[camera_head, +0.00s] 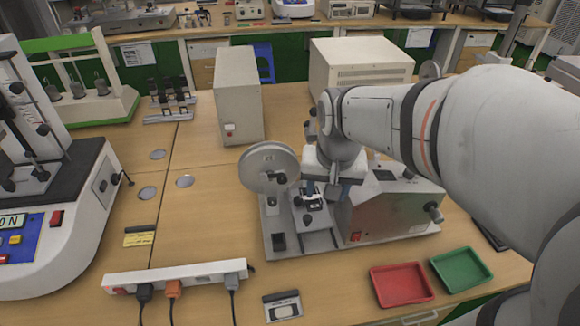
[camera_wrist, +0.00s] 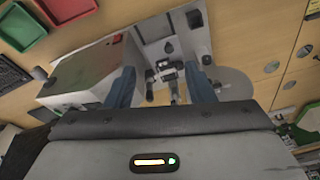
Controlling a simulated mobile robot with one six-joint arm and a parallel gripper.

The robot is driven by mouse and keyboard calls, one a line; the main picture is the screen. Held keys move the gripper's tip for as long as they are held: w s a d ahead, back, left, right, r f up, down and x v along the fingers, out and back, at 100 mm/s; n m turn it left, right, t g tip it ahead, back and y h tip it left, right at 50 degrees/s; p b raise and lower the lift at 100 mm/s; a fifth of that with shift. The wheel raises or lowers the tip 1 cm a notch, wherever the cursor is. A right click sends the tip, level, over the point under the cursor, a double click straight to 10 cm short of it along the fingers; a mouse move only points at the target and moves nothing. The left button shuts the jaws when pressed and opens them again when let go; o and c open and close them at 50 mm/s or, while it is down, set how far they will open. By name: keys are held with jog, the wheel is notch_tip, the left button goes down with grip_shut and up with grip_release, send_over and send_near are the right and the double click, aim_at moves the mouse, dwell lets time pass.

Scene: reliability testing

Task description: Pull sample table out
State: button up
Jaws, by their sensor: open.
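The tester (camera_head: 390,215) stands on the wooden bench, with a grey metal housing on the right and a round grey wheel (camera_head: 268,166) on the left. The sample table (camera_head: 316,217) is the narrow light plate between them, with a small dark clamp on it. My gripper (camera_head: 322,191) is over the back part of the sample table. In the wrist view my gripper (camera_wrist: 161,72) shows two blue fingers spread apart, with the dark clamp (camera_wrist: 166,72) in the gap between them. I cannot tell whether either finger touches it. My gripper hides part of the table.
A red tray (camera_head: 401,284) and a green tray (camera_head: 461,269) lie at the front right. A white power strip (camera_head: 178,277) with plugs lies at the front left. A beige box (camera_head: 238,95) stands behind. Bench in front of the tester is partly clear.

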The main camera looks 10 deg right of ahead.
aim_at(308, 217)
jog(key=w+f+m+b, duration=0.2)
jog(key=w+f, duration=0.2)
jog(key=f, duration=0.2)
jog(key=w+f+m+g+b, duration=0.1)
jog(key=w+f+m+b, duration=0.1)
jog(key=w+f, duration=0.3)
jog(key=w+f+m+g+b, duration=0.1)
jog(key=w+f, duration=0.4)
jog(key=f, duration=0.2)
jog(key=shift+d+m+b, duration=0.2)
jog(key=shift+m+b, duration=0.2)
jog(key=shift+w+f, duration=0.15)
jog(key=shift+f, duration=0.25)
notch_tip(308, 217, down, 7)
jog(key=shift+f, duration=0.15)
jog(key=shift+c, duration=0.4)
grip_shut()
